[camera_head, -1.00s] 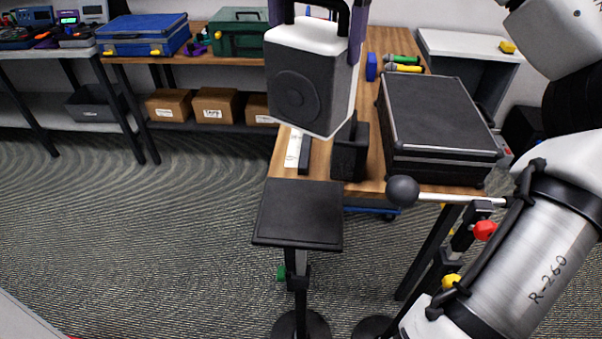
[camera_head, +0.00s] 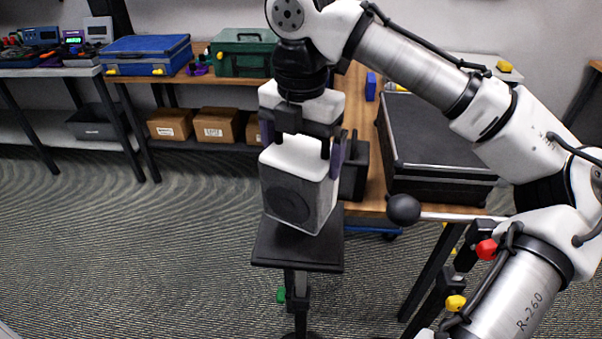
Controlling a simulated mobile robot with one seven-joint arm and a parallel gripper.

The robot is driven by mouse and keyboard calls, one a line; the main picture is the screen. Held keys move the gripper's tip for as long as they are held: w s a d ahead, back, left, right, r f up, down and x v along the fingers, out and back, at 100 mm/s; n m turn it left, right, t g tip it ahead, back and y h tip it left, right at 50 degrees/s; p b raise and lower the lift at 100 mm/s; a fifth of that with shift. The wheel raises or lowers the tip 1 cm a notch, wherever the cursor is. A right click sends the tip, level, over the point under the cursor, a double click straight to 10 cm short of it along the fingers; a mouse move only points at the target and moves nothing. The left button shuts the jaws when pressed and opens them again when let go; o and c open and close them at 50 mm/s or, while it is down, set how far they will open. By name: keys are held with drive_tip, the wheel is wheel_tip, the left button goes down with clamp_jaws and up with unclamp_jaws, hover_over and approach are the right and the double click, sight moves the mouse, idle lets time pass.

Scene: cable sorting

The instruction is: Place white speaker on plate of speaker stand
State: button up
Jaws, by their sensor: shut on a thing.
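The white speaker (camera_head: 301,188), with a dark grey front grille, is upright over the black plate (camera_head: 297,252) of the speaker stand. Its lower edge overlaps the plate's middle and back in the picture. I cannot tell whether the speaker touches the plate or hangs just above it. The stand's dark pole (camera_head: 298,295) runs down from the plate.
A wooden table behind the stand carries a black case (camera_head: 435,140) and a dark box (camera_head: 354,172). Blue (camera_head: 147,55) and green (camera_head: 240,52) cases lie on the back table. The carpet at left is clear.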

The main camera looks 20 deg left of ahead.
drive_tip(key=shift+f, duration=2.65)
drive_tip(key=o, duration=1.7)
drive_tip(key=shift+r, duration=0.15)
wheel_tip(320, 180, up, 12)
drive_tip(key=shift+r, duration=0.1)
